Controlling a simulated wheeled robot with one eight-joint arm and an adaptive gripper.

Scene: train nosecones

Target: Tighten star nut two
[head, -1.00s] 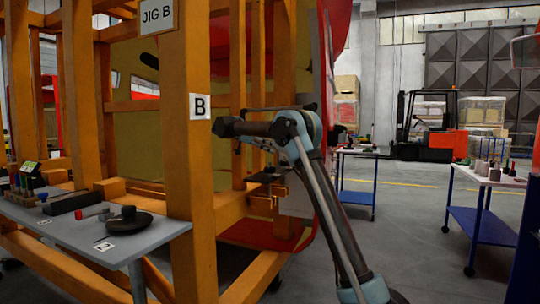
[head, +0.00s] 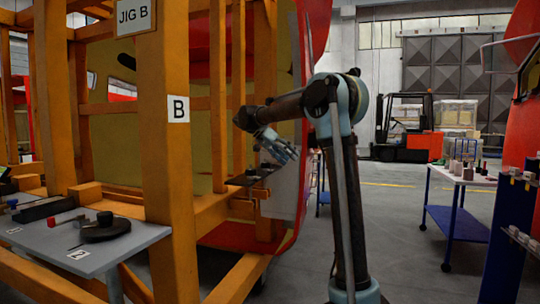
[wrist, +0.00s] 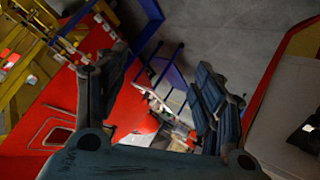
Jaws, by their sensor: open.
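No star nut can be made out clearly in either view. A small orange bracket with a dark plate (head: 256,190) sits on the side of the orange jig frame (head: 180,225), but its details are too small to tell. My gripper (head: 287,153) is in the air to the right of the jig post marked B, a little above and right of that bracket. In the wrist view my gripper (wrist: 155,85) has its two fingers spread wide with nothing between them. Floor, a blue-framed cart and red panels show beyond the fingers.
A grey table (head: 130,243) with a dark round item (head: 104,230) and a label 2 (head: 78,254) stands at the front left. A blue cart (head: 458,215) and an orange forklift (head: 408,145) stand to the right. Floor between jig and cart is open.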

